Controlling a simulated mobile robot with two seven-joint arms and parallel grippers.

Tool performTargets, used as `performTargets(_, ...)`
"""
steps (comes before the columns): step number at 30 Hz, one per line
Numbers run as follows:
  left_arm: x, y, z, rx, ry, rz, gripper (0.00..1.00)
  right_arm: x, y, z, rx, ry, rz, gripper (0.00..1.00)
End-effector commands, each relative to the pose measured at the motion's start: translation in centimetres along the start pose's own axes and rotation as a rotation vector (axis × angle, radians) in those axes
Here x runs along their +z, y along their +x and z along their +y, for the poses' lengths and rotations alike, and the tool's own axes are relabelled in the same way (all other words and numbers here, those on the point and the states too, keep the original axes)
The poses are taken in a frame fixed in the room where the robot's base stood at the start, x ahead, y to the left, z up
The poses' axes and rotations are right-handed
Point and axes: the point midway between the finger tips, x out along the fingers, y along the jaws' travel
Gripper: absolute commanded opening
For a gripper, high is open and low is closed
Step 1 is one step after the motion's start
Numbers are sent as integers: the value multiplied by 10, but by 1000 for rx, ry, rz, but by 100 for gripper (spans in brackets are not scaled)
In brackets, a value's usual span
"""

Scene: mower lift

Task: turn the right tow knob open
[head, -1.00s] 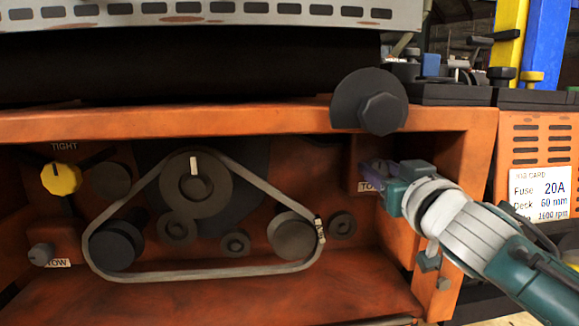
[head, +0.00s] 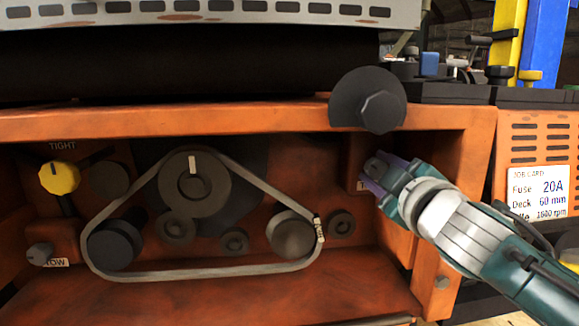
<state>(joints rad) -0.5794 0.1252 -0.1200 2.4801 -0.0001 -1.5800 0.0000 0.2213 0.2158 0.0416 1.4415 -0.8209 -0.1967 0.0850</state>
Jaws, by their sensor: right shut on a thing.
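My right gripper (head: 378,173) reaches in from the lower right to the right inner wall of the orange mower housing (head: 330,125). It is shut on the right tow knob, which the fingers almost wholly hide. Part of a white label shows beside the fingers, mostly covered. The left tow knob (head: 40,253), small and grey, sits at the far left above its TOW label (head: 55,263). My left gripper is not in view.
A grey belt (head: 200,275) loops around dark pulleys in the middle. A yellow knob (head: 60,178) under the word TIGHT is at left. A dark hexagonal knob (head: 381,110) juts out above my gripper. A job card (head: 539,192) is at right.

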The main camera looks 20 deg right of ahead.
Motion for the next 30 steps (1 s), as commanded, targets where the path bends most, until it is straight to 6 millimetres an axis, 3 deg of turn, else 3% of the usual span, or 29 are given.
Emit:
performTargets(15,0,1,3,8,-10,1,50,1,0,-1,1,-454,0,0)
performTargets(30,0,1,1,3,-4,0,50,1,0,-2,1,-648,0,0)
